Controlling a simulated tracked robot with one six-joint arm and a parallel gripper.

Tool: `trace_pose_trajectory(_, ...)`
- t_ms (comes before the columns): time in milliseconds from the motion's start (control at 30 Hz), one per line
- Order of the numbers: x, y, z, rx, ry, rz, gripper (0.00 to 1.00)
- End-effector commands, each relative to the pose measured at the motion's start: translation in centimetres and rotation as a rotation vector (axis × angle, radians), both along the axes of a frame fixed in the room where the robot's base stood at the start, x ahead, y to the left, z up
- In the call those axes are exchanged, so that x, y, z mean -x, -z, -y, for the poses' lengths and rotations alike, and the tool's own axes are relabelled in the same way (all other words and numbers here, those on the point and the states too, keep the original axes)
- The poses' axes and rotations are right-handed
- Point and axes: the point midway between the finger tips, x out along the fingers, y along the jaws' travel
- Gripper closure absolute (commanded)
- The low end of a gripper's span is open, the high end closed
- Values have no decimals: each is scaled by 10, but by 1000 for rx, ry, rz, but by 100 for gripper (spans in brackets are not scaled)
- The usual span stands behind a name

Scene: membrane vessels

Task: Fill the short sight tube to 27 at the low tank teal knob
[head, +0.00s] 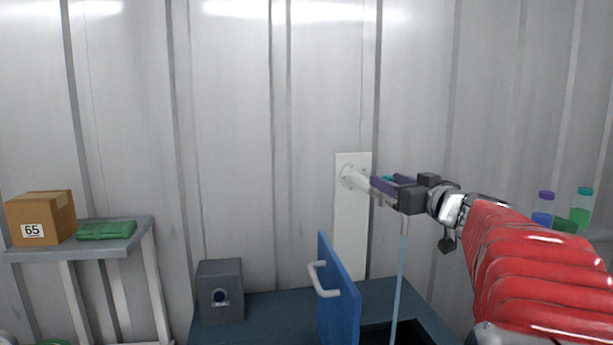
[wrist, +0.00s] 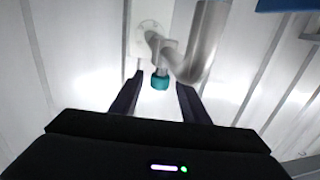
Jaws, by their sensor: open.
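The teal knob (wrist: 160,81) sits on a grey pipe (wrist: 208,40) in the wrist view. My gripper (wrist: 158,98) is open, with one finger on each side of the knob; whether either finger touches it I cannot tell. In the head view my gripper (head: 388,187) is at the wall spout (head: 359,178), and only a sliver of teal shows behind it. A thin pale blue stream (head: 400,280) falls from the spout's down-turned end toward a dark opening (head: 405,330). I cannot make out the short sight tube or its marks in either view.
A blue panel with a white handle (head: 326,280) stands upright left of the stream. A grey box (head: 220,290) sits on the dark counter (head: 275,310). A shelf (head: 130,240) at left holds a cardboard box (head: 42,217) and green cloth (head: 106,230). Coloured bottles (head: 581,207) stand at right.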

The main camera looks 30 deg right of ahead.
Motion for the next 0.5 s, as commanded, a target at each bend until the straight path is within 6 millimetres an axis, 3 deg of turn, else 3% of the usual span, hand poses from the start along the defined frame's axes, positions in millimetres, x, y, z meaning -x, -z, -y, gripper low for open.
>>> trace_pose_trajectory(200, -33, 0, 3, 0, -3, 0, 58)
trace_pose_trajectory(500, -53, 0, 7, 1, 0, 0, 58)
